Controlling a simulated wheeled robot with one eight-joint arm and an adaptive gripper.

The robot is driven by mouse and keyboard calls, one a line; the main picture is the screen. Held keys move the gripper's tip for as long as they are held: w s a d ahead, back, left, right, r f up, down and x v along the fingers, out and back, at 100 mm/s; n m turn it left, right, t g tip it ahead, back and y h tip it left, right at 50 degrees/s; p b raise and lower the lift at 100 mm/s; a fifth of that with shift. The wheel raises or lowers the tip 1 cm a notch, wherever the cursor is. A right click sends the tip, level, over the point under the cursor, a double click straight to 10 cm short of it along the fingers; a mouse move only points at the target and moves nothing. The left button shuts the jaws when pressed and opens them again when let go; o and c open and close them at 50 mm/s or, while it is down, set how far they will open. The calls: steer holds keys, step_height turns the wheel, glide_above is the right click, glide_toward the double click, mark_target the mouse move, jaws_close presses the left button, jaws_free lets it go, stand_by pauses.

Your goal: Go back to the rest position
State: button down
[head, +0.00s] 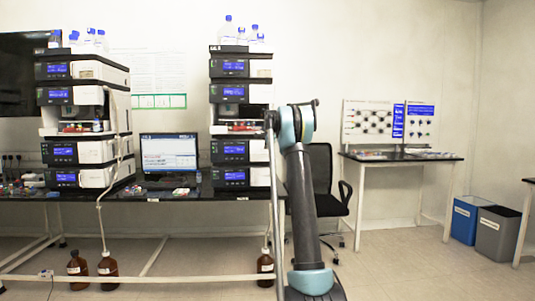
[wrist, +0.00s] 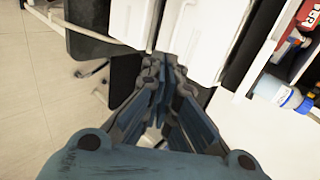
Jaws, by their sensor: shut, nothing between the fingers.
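My gripper (wrist: 162,70) shows in the wrist view with its blue-grey fingers drawn together and nothing held between them. Its tips are close to the white front panels (wrist: 195,35) of an instrument stack; I cannot tell whether they touch. In the head view my arm rises in front of the right column stack (head: 240,95), and the gripper itself is hidden there. The left column stack (head: 85,110) stands apart on the same bench.
A black chair (head: 320,180) stands behind my arm. A computer screen (head: 169,152) is between the stacks. Blue (head: 465,219) and grey bins (head: 497,232) stand at the right. Open floor lies front right.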

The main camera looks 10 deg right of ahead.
steer(key=s+a+f+n+g, duration=0.25)
steer(key=s+n, duration=0.25)
steer(key=s, duration=1.6)
steer(key=s+a+f+n+g, duration=0.1)
steer(key=s+f+n, duration=0.25)
steer(key=s, duration=1.85)
steer(key=s+f+n+g, duration=0.1)
steer(key=s+f+n, duration=0.2)
steer(key=s+f, duration=0.6)
steer(key=s+a+f+n+g, duration=0.1)
steer(key=s+f+n+g, duration=0.1)
steer(key=s+f, duration=0.7)
steer(key=s+f+n+g, duration=0.1)
steer(key=s+f+n, duration=0.4)
steer(key=s, duration=1.6)
step_height(320, 180, down, 4)
steer(key=shift+a+f, duration=0.15)
steer(key=shift+f, duration=0.05)
steer(key=shift+g, duration=0.25)
